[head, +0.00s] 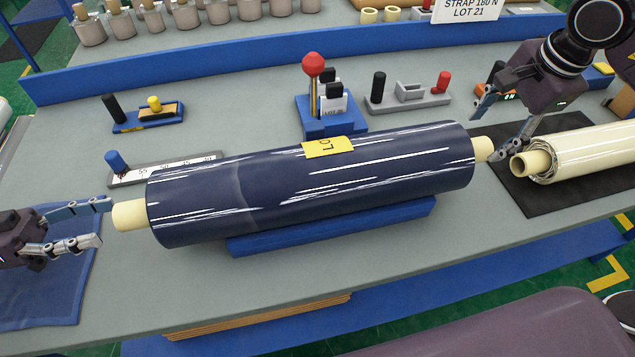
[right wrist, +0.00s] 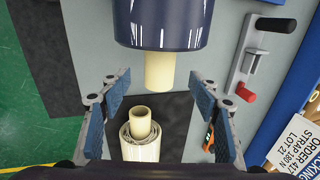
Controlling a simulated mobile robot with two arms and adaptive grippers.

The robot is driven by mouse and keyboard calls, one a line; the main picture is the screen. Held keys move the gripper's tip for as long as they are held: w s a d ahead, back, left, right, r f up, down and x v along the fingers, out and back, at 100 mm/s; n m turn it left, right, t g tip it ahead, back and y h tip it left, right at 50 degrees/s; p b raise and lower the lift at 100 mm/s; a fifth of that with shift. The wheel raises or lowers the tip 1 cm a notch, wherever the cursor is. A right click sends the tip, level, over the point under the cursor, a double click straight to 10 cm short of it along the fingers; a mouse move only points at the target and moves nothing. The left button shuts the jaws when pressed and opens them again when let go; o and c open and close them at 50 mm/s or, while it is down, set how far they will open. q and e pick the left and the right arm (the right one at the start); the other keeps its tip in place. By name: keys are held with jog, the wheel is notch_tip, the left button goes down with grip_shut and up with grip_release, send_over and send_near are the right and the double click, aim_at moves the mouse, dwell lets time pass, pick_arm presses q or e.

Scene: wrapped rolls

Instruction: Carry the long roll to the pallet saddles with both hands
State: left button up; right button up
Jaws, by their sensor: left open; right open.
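The long roll (head: 310,185) is wrapped in shiny dark blue film with a yellow label (head: 328,147) on top. It lies across a blue cradle (head: 330,228) on the grey table, and a cream core end sticks out at each side. My left gripper (head: 105,222) is open by the left core end (head: 130,214). My right gripper (head: 500,128) is open near the right core end (head: 484,148). In the right wrist view this core end (right wrist: 160,71) lies ahead, between and beyond the open fingers (right wrist: 160,118). I see no pallet saddles.
A cream roll (head: 585,152) lies on a black mat (head: 530,195) at the right. A blue stand with a red knob (head: 313,66), a grey fixture (head: 408,95) and a ruler block (head: 165,168) stand behind the long roll. A blue cloth (head: 50,285) lies at the left.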

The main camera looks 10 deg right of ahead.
aim_at(134, 212)
jog(key=shift+f, duration=0.4)
pick_arm(q)
jog(key=d, duration=0.7)
jog(key=shift+d, duration=0.4)
pick_arm(e)
jog(key=x, duration=0.7)
jog(key=shift+w, duration=0.1)
pick_arm(q)
grip_shut()
pick_arm(e)
jog(key=shift+r, duration=0.1)
grip_shut()
pick_arm(q)
jog(key=shift+r, duration=0.35)
pick_arm(e)
jog(key=shift+w+r, duration=0.1)
jog(key=shift+r, duration=0.15)
